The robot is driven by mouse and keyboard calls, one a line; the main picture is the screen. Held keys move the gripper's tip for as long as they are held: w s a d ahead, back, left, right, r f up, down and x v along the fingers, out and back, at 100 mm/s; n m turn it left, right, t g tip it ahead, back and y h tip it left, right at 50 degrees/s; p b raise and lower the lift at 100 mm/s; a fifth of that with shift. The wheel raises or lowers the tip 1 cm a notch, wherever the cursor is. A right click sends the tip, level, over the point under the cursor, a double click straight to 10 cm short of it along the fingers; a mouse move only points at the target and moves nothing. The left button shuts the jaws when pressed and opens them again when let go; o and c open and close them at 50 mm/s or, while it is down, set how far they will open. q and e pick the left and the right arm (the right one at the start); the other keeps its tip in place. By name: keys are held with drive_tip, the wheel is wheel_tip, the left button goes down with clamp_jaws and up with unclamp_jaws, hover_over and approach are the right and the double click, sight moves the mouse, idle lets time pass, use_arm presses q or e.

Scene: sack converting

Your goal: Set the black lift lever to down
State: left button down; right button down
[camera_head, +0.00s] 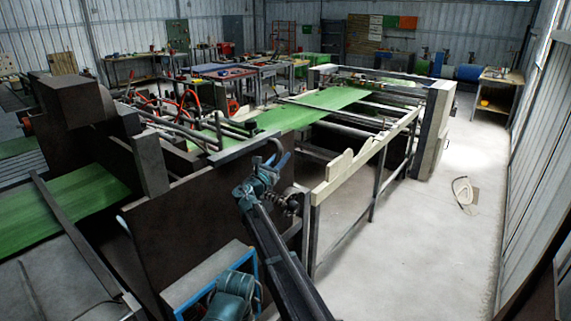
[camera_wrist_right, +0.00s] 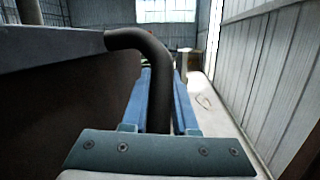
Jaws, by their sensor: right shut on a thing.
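The black lift lever (camera_wrist_right: 160,80) is a thick bent bar in the right wrist view. It comes off the end of a dark beam at the left, bends over and runs down between the two blue fingers of my right gripper (camera_wrist_right: 159,105). The fingers are shut on it. In the head view my right gripper (camera_head: 279,161) is at the near right corner of the machine, at the end of the grey beam (camera_head: 245,147). The lever is small and partly hidden by the gripper there, so its exact setting is hard to tell. My left gripper is not in view.
Green sheet (camera_head: 315,108) runs over the machine, and more lies at the left (camera_head: 75,205). A cream side rail (camera_head: 360,157) on legs stands right of my gripper. The floor at right is mostly clear except a hose (camera_head: 462,191).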

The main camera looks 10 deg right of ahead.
drive_tip(key=s+a+r+n+t+h+b, duration=0.1)
drive_tip(key=s+a+r+t+h+b, duration=0.1)
drive_tip(key=s+a+t+b, duration=0.3)
drive_tip(key=shift+s+a+r+n+h+b, duration=0.3)
drive_tip(key=shift+s+a+r+h+b, duration=0.15)
drive_tip(key=shift+s+a+r, duration=0.55)
drive_tip(key=shift+s+a+f, duration=0.15)
drive_tip(key=shift+a, duration=0.05)
drive_tip(key=c, duration=1)
unclamp_jaws()
drive_tip(key=shift+c, duration=0.2)
drive_tip(key=o, duration=0.4)
drive_tip(key=shift+a, duration=0.15)
drive_tip(key=shift+c, duration=0.2)
